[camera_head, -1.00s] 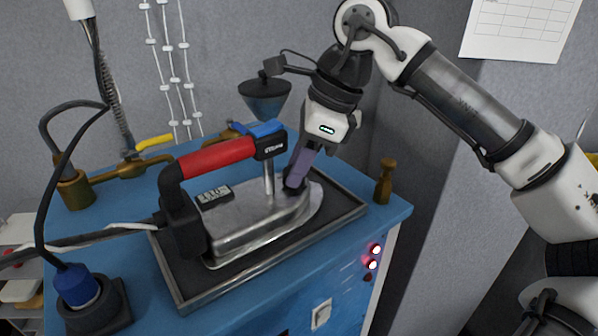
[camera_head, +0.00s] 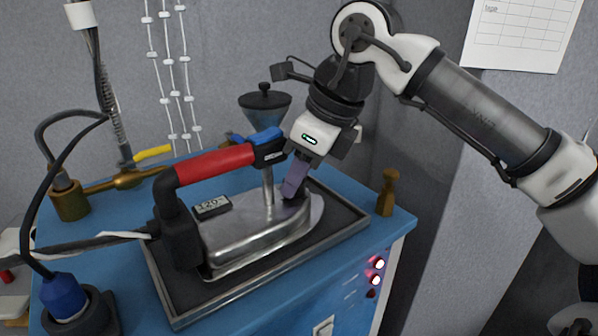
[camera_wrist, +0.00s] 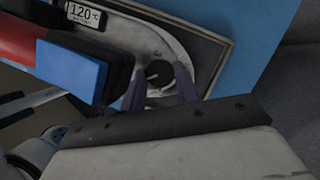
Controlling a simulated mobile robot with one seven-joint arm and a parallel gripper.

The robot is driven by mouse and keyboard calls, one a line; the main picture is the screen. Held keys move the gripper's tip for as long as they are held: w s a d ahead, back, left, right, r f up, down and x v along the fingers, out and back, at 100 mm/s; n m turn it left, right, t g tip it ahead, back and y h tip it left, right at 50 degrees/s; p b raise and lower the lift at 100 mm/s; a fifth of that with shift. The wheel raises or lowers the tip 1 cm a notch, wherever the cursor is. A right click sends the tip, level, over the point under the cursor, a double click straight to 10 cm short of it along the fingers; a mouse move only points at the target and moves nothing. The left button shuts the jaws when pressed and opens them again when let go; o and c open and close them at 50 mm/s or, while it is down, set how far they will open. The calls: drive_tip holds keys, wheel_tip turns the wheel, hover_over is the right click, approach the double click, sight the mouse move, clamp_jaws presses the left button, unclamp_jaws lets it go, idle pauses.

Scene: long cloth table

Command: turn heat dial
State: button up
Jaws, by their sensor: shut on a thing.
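The steam iron (camera_head: 255,245) has a polished metal body and a red handle (camera_head: 215,162) with a blue part at its front end. It rests on a dark tray with a metal rim (camera_head: 175,315). A small display (camera_head: 211,207) on the iron reads about 120; in the wrist view the display (camera_wrist: 82,13) reads 120 °C. The round dark heat dial (camera_wrist: 158,73), with a light pointer mark, sits near the iron's front. My gripper (camera_head: 292,197) reaches down to it, and in the wrist view its purple fingers (camera_wrist: 160,88) are shut on the dial's two sides.
The tray lies on a blue cabinet (camera_head: 345,260) with lit red buttons (camera_head: 378,264) on its front. A brass peg (camera_head: 387,193) stands to the right and a funnel (camera_head: 265,105) behind. Brass pipes (camera_head: 128,179) and a blue plug (camera_head: 64,296) are at left.

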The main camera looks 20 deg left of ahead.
drive_tip(key=o, duration=1)
drive_tip(key=v, duration=1.4)
drive_tip(key=shift+a, duration=0.1)
